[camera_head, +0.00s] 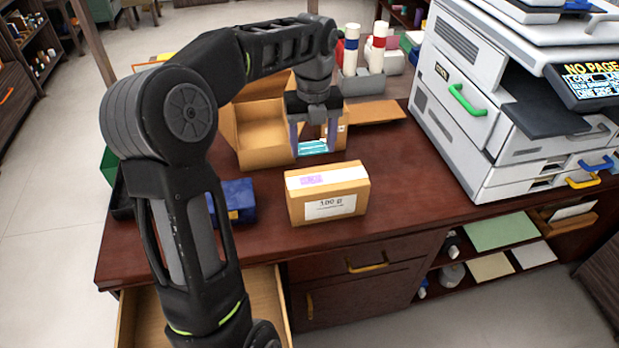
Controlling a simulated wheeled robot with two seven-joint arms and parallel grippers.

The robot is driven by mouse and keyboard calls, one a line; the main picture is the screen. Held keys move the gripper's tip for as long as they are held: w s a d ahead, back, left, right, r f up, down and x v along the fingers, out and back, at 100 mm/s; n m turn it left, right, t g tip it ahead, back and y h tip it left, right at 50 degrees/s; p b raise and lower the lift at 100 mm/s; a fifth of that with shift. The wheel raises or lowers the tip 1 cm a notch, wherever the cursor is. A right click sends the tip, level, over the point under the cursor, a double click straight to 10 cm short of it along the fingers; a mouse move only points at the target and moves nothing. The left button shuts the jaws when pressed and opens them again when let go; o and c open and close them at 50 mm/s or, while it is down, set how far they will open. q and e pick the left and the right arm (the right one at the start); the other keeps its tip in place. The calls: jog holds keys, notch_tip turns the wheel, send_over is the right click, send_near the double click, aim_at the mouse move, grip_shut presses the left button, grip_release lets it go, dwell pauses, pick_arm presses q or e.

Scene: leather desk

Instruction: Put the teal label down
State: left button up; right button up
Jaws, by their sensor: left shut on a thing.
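The teal label (313,148) is a small teal and white piece low between the fingers of my left gripper (315,143). The gripper points down and is shut on it, in front of the open cardboard box (262,132). The fingers hide part of the label and of the box. I cannot tell whether the label touches the desk or the box. My right gripper is not in view.
A closed brown carton (328,195) stands nearer the front of the desk (400,165). A blue box (238,200) is left of it, partly behind my arm. A large printer (500,100) fills the right. Bottles (376,48) stand behind. A drawer (275,300) is open below.

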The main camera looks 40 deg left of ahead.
pick_arm(q)
send_over(312, 183)
jog(key=shift+f+p, duration=0.3)
jog(key=shift+f, duration=2.8)
notch_tip(312, 183, down, 4)
jog(key=shift+r, duration=0.15)
